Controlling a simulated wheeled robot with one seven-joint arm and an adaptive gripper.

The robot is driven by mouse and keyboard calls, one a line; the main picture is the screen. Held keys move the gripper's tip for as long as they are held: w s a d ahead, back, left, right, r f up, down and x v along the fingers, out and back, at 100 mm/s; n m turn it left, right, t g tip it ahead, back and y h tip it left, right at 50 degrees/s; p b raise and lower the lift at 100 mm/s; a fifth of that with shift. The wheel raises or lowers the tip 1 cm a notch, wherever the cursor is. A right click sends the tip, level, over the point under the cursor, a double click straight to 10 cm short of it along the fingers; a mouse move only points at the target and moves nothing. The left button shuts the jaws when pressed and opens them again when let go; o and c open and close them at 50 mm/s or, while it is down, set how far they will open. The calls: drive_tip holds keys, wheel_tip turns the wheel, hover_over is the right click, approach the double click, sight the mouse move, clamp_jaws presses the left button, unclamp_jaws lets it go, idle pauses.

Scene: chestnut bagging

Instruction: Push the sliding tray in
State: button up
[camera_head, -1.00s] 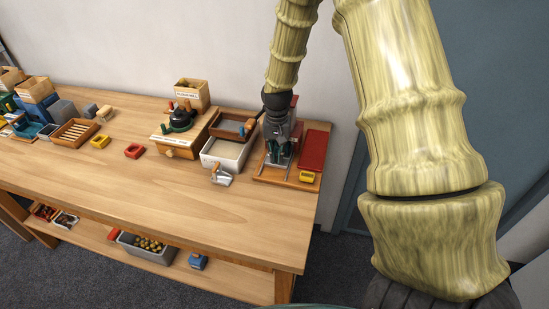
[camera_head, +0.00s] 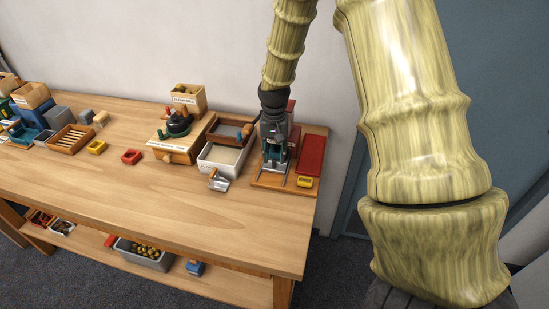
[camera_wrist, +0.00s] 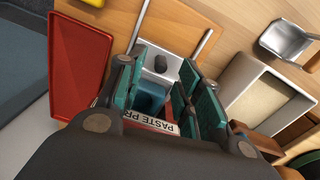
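The sliding tray (camera_wrist: 155,75) shows in the wrist view as a pale metal plate with a dark knob (camera_wrist: 160,63) at its outer end. A blue block or cup (camera_wrist: 151,98) sits behind the knob. Two metal rails (camera_wrist: 200,46) run out past the plate over a wooden base. A label reading "PASTE PR" (camera_wrist: 153,125) is partly covered by my gripper. My gripper (camera_wrist: 160,78) has its teal-padded fingers apart, one on each side of the knob and plate; contact cannot be told. In the head view my gripper (camera_head: 275,153) points down over the press base (camera_head: 268,181).
A red tray (camera_head: 311,156) and a yellow block (camera_head: 305,182) lie beside the press. A white bin (camera_head: 219,160), a metal scoop (camera_head: 218,181) and a wooden machine (camera_head: 177,145) stand left of it. The front tabletop (camera_head: 190,215) is clear.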

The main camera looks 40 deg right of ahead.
sight(274, 160)
wheel_tip(274, 160, up, 9)
drive_tip(key=shift+r, duration=0.2)
idle(0.5)
drive_tip(key=shift+s+a+f+n+t+h+p, duration=0.8)
drive_tip(key=shift+n+p, duration=0.7)
drive_tip(key=shift+n, duration=6.65)
drive_tip(key=shift+s+a+f+n+t+h+p, duration=0.45)
drive_tip(key=shift+a+f+n+h+p, duration=0.85)
drive_tip(key=shift+n, duration=6.85)
drive_tip(key=b+x, duration=0.5)
drive_tip(key=x, duration=0.4)
drive_tip(key=shift+w+d, duration=0.1)
drive_tip(key=shift+d, duration=0.15)
